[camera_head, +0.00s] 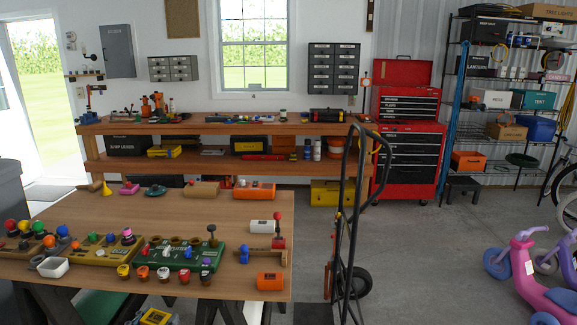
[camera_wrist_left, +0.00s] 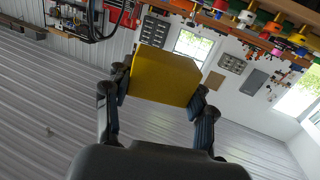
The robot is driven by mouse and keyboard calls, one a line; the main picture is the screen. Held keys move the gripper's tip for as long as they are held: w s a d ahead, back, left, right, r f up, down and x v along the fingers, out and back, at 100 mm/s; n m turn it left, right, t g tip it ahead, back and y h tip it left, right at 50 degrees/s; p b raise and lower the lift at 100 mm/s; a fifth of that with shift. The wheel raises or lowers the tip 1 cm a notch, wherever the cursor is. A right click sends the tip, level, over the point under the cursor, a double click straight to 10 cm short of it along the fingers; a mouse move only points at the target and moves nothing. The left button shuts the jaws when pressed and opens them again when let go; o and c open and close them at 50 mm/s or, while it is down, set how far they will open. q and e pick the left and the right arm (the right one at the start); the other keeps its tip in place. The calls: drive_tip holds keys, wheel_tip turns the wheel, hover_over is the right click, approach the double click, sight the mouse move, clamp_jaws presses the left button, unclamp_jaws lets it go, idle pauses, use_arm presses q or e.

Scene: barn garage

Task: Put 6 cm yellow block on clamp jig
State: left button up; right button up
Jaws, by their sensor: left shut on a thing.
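The yellow block (camera_wrist_left: 163,77) is held between the two fingers of my left gripper (camera_wrist_left: 158,98) in the left wrist view. In the head view the same block (camera_head: 155,317) shows at the bottom edge, with my left gripper (camera_head: 153,320) shut on it, below and in front of the table's near edge. What looks like the clamp jig (camera_head: 262,257), a wooden bar with blue and red parts, lies near the table's right end, to the right of and beyond the gripper. My right gripper is not in view.
A hand truck (camera_head: 345,240) stands just right of the table. Bare tabletop lies behind the boards.

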use_arm(q)
drive_tip(key=shift+a+r, duration=0.2)
drive_tip(key=shift+a, duration=0.5)
drive_tip(key=s+d+f+m+h, duration=0.25)
drive_tip(key=s+d, duration=0.45)
drive_tip(key=s, duration=0.4)
drive_tip(key=s+d+r+n+y, duration=0.4)
drive_tip(key=s+n+y, duration=0.2)
drive_tip(key=s+y, duration=0.1)
drive_tip(key=shift+s+t, duration=0.4)
drive_tip(key=shift+s, duration=0.1)
drive_tip(key=shift+y, duration=0.25)
